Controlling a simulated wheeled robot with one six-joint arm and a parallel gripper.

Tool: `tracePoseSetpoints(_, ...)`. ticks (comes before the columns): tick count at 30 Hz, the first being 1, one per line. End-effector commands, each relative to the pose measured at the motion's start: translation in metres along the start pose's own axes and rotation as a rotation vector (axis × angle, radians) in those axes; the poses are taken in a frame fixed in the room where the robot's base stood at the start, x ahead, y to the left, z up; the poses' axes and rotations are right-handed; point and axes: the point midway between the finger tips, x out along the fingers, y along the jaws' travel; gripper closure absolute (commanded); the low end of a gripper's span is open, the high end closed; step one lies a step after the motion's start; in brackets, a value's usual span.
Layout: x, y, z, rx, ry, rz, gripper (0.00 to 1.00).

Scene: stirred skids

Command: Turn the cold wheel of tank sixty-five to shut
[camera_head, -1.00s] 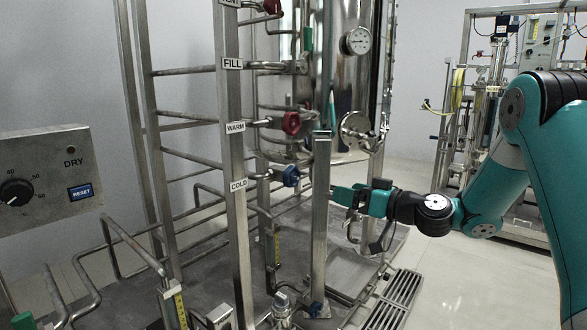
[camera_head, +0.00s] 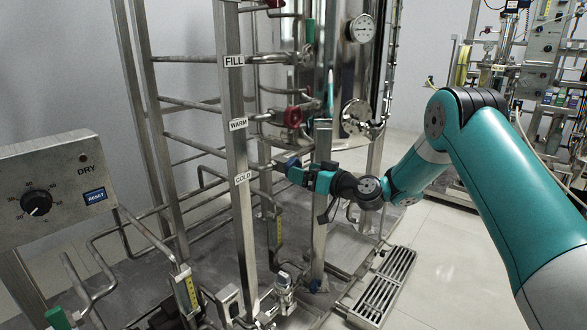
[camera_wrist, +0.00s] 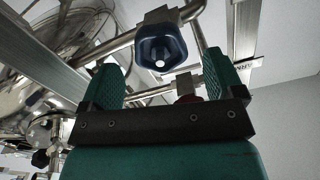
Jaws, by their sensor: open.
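The blue wheel (camera_head: 292,163) sits on the pipe by the COLD label (camera_head: 243,178). In the wrist view the blue wheel (camera_wrist: 161,49) is seen face on, ahead of the two green fingers and between their lines. My gripper (camera_head: 299,175) is at the wheel from the right. Its fingers (camera_wrist: 160,72) are open and apart on either side. I cannot tell whether either finger touches the wheel. No tank number is readable.
The red wheel (camera_head: 292,117) by the WARM label (camera_head: 238,124) is just above. A steel post (camera_head: 321,215) stands close beside my gripper. A control box (camera_head: 50,190) is at the left. Free floor (camera_head: 445,250) lies to the right.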

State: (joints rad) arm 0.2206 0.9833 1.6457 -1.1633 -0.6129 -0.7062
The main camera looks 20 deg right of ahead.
Motion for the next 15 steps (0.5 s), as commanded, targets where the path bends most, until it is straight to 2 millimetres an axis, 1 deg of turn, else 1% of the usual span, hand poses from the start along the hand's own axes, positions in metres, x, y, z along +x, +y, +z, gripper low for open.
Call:
tracePoseSetpoints(1, 0.011, -0.001, 0.000, -0.003, 0.001, -0.004, 0.13)
tracePoseSetpoints(6, 0.034, -0.001, 0.000, -0.001, 0.001, -0.002, 0.13)
tracePoseSetpoints(10, 0.043, -0.001, 0.000, 0.000, 0.001, -0.001, 0.13)
tracePoseSetpoints(15, 0.045, 0.000, 0.000, 0.000, 0.001, 0.001, 0.13)
